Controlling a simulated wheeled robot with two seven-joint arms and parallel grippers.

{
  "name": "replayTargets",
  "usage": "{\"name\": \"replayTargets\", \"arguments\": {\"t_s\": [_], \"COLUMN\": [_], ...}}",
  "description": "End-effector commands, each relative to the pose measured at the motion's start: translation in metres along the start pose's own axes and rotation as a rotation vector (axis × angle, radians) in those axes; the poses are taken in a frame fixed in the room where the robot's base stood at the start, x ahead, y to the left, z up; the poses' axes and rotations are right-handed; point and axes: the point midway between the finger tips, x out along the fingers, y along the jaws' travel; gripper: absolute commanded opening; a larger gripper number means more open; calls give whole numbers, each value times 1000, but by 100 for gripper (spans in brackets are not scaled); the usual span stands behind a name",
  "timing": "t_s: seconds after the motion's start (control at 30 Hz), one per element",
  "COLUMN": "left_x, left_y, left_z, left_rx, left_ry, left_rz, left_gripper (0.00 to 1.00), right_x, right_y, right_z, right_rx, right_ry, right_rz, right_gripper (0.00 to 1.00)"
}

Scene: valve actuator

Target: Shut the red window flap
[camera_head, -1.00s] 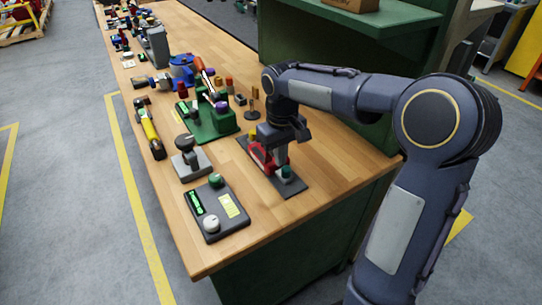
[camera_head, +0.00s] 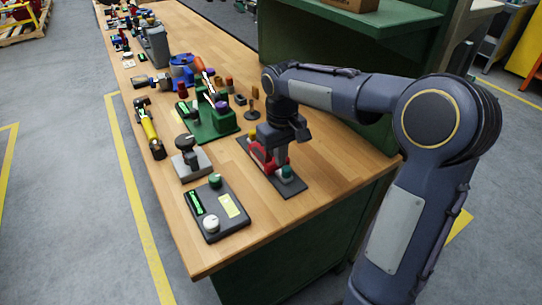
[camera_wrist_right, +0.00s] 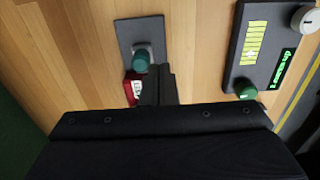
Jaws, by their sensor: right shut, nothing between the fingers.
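The red flap (camera_head: 262,157) belongs to a small device on a dark flat base plate (camera_head: 288,189) near the right side of the bench. It also shows as a red piece with a pale mark in the right wrist view (camera_wrist_right: 132,90). My right gripper (camera_head: 281,158) points down over this device, close beside the red part, and is shut and empty. Its dark fingers (camera_wrist_right: 160,86) partly cover the device, so I cannot tell the flap's angle or whether they touch. A teal knob (camera_head: 286,173) stands on the plate's near end. My left gripper is out of view.
A dark control box (camera_head: 217,208) with a green display and knobs sits at the near left. A grey lever block (camera_head: 191,165) and a green fixture (camera_head: 212,127) stand beyond it. A green cabinet (camera_head: 320,95) rises behind. The bench's near corner is clear.

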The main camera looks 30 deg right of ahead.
Motion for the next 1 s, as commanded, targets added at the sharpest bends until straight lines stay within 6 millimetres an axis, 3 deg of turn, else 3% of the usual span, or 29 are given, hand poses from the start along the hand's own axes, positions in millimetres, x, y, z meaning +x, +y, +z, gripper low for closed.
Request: {"name": "replayTargets", "arguments": {"t_s": [1.0], "left_x": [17], "left_y": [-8], "left_z": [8], "left_rx": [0], "left_ry": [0], "left_rz": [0], "left_gripper": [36], "right_x": [34], "right_y": [0], "right_z": [0], "right_rx": [0], "right_ry": [0], "right_rz": [0], "right_gripper": [0]}}
